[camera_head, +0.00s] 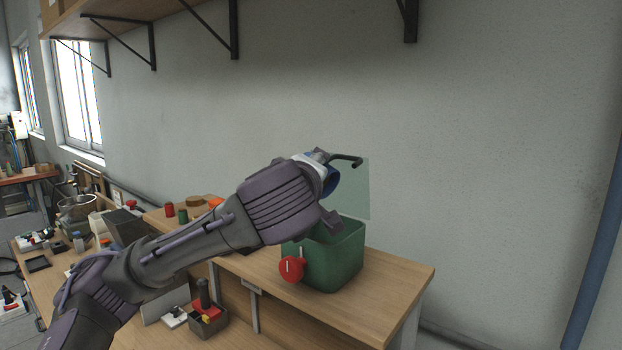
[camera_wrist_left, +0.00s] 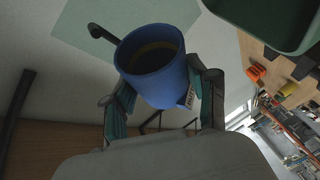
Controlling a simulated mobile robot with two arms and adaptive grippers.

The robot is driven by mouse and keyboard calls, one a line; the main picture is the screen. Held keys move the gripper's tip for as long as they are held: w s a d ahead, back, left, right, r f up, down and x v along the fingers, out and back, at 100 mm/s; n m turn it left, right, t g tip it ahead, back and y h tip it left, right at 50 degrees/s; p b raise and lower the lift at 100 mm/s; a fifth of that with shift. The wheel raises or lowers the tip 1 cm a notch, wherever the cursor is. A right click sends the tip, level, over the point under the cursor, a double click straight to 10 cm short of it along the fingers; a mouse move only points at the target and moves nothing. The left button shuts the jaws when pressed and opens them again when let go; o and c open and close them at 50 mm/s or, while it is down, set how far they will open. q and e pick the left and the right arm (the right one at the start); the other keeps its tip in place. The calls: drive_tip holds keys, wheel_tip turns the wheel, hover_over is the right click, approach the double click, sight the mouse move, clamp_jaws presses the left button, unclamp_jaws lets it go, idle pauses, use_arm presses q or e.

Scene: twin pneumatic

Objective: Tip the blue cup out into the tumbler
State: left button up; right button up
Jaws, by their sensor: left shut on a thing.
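The blue cup (camera_head: 332,182) shows partly beyond my left gripper in the head view, above the green tumbler. In the left wrist view the cup (camera_wrist_left: 158,80) sits between the fingers of my left gripper (camera_wrist_left: 160,92), which is shut on it. The cup is tilted, and its mouth shows a dark inside with a yellowish band; I cannot tell what is in it. The open-topped green tumbler (camera_head: 335,262) stands on the bench, with a red knob (camera_head: 291,269) on its front. Its rim also shows in the left wrist view (camera_wrist_left: 265,35). My right gripper is out of view.
A black hooked rod (camera_head: 345,158) shows close to the cup. A pale green panel (camera_head: 355,190) is behind it at the wall. The wooden bench (camera_head: 398,283) has free room right of the tumbler. Small red and green cylinders (camera_head: 182,215) stand to the left.

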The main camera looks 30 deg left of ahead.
use_arm(q)
wheel_tip(320, 180, up, 4)
drive_tip(key=shift+f+p, duration=0.2)
drive_tip(key=shift+p, duration=0.5)
drive_tip(key=shift+r+n+h, duration=0.15)
drive_tip(key=shift+n+h, duration=0.25)
drive_tip(key=shift+n, duration=0.2)
drive_tip(key=n+g+h, duration=0.1)
drive_tip(key=r+n+g+h, duration=0.1)
drive_tip(key=n, duration=0.1)
drive_tip(key=n+h, duration=0.1)
drive_tip(key=n+g+h, duration=0.1)
drive_tip(key=n+h, duration=0.1)
drive_tip(key=shift+r+n+g+h+p, duration=0.25)
drive_tip(key=shift+n+g+h+p, duration=0.05)
drive_tip(key=shift+n+h, duration=0.1)
drive_tip(key=shift+r+n+h, duration=0.1)
drive_tip(key=shift+n+h, duration=0.7)
drive_tip(key=shift+h, duration=0.1)
drive_tip(key=n+h+b, duration=0.1)
drive_tip(key=n+h, duration=0.2)
drive_tip(key=shift+a+r+g, duration=0.1)
drive_tip(key=shift+r+g, duration=0.05)
drive_tip(key=shift+g, duration=0.25)
drive_tip(key=shift+r+n+h+b, duration=0.3)
drive_tip(key=shift+n+h, duration=0.2)
drive_tip(key=shift+h, duration=0.1)
drive_tip(key=shift+d, duration=0.2)
